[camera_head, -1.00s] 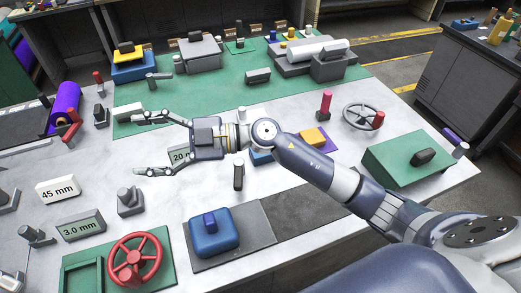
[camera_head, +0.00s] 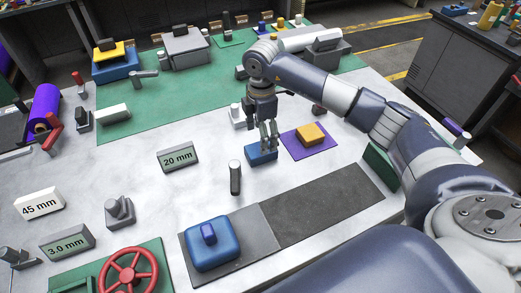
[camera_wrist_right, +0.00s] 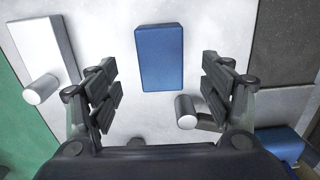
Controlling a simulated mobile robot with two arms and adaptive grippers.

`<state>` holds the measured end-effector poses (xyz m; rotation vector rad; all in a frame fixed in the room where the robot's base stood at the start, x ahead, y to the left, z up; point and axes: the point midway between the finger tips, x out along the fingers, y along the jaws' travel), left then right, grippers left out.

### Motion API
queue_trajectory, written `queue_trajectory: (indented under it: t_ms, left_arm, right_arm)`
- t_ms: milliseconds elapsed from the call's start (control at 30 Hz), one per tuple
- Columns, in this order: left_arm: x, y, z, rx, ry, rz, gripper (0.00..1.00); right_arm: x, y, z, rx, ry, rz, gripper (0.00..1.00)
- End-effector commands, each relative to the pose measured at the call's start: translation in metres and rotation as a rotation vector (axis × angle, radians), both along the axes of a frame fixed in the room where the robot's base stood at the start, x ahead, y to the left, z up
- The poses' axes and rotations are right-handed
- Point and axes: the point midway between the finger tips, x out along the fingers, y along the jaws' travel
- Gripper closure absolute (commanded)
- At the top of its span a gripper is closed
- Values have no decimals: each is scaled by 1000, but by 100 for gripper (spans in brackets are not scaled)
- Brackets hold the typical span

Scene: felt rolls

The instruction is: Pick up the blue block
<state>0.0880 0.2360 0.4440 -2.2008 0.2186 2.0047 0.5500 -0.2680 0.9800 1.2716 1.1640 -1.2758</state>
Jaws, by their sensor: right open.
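The blue block (camera_head: 262,154) lies on the light table top, just left of a purple mat. My right gripper (camera_head: 268,140) points down above it and overlaps its far side in the head view. In the right wrist view the blue block (camera_wrist_right: 159,57) lies ahead of the fingers, roughly centred between them. The right gripper (camera_wrist_right: 160,85) is open and empty, with its two fingers wide apart. My left gripper does not show.
A yellow block (camera_head: 311,133) sits on the purple mat (camera_head: 293,149) beside the blue block. A grey cylinder piece (camera_head: 235,176) stands nearer, and a 20 mm sign (camera_head: 178,157) stands to the left. A blue lidded box (camera_head: 211,245) is at the front.

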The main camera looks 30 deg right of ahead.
Motion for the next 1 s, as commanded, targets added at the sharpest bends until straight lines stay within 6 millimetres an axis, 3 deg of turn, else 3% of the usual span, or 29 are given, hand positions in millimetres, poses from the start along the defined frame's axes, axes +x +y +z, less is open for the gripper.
queue_trajectory:
  t_ms: [267,500,800,867,1000]
  left_arm:
    - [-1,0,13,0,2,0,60]
    - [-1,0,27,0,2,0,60]
    - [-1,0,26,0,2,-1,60]
    - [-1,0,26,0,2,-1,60]
    - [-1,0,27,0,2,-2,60]
  right_arm:
    - [-1,1,-22,1,3,3,27]
    - [-2,3,-58,3,3,3,27]
    - [-1,2,-66,3,-1,4,27]
    - [-1,2,-66,3,-1,4,38]
    - [-1,2,-66,3,-1,4,70]
